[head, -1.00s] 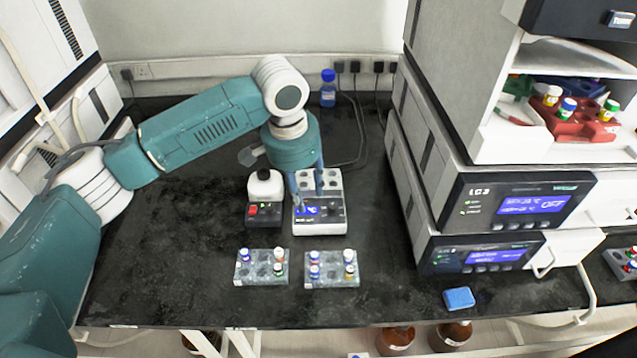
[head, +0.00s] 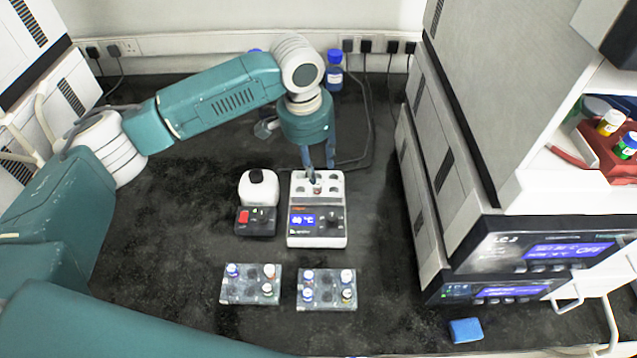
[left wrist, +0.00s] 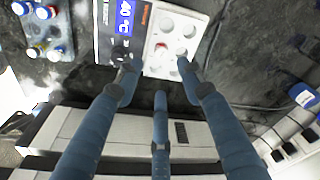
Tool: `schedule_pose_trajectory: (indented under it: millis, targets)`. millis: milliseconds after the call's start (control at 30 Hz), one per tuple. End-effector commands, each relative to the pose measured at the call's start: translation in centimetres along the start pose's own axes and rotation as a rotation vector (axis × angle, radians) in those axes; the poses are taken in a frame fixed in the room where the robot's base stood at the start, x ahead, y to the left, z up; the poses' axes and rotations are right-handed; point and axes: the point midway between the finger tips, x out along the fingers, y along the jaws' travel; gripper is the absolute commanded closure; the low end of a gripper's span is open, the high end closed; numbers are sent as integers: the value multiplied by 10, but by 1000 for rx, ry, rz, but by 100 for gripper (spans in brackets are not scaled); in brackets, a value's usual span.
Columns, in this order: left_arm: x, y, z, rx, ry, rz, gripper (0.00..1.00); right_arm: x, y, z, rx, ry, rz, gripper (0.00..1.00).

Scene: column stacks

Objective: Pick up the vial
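A hotplate with a white block of round wells (head: 318,212) stands in the middle of the bench; the block's wells also show in the left wrist view (left wrist: 172,45). A small vial with a reddish top (left wrist: 160,47) appears to sit in one well; it is small and partly hidden in the head view. My left gripper (head: 320,170) points down over the back wells. In the left wrist view its blue fingers (left wrist: 159,72) are spread apart with nothing between the tips. My right gripper is not in view.
Two clear racks with capped vials (head: 250,285) (head: 327,290) stand in front of the hotplate. A red-and-black device (head: 256,222) with a white top is to its left. Stacked instruments (head: 540,250) rise at the right. A blue block (head: 466,330) lies front right. A blue-capped bottle (head: 335,75) stands behind.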

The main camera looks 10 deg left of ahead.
Motion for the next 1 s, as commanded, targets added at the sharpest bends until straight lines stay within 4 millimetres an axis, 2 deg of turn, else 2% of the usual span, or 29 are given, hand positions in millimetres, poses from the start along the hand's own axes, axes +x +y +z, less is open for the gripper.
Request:
schedule_pose_trajectory:
  millis: [100, 267, 367, 600, 900, 967, 1000]
  targets:
    - [17, 0, 0, 0, -2, 2, 62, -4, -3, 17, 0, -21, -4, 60]
    - [28, -1, 0, 1, 0, 0, 62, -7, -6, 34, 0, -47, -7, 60]
    - [38, -4, 2, -1, -2, -1, 62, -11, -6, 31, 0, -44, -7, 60]
    - [72, -7, 3, 1, 0, 1, 62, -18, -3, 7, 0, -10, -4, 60]
    - [79, -7, 3, 1, 1, 0, 62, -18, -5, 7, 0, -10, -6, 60]
    - [79, -7, 3, 1, 1, 0, 72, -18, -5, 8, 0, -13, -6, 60]
    - [79, -7, 3, 1, 1, 0, 80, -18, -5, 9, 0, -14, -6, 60]
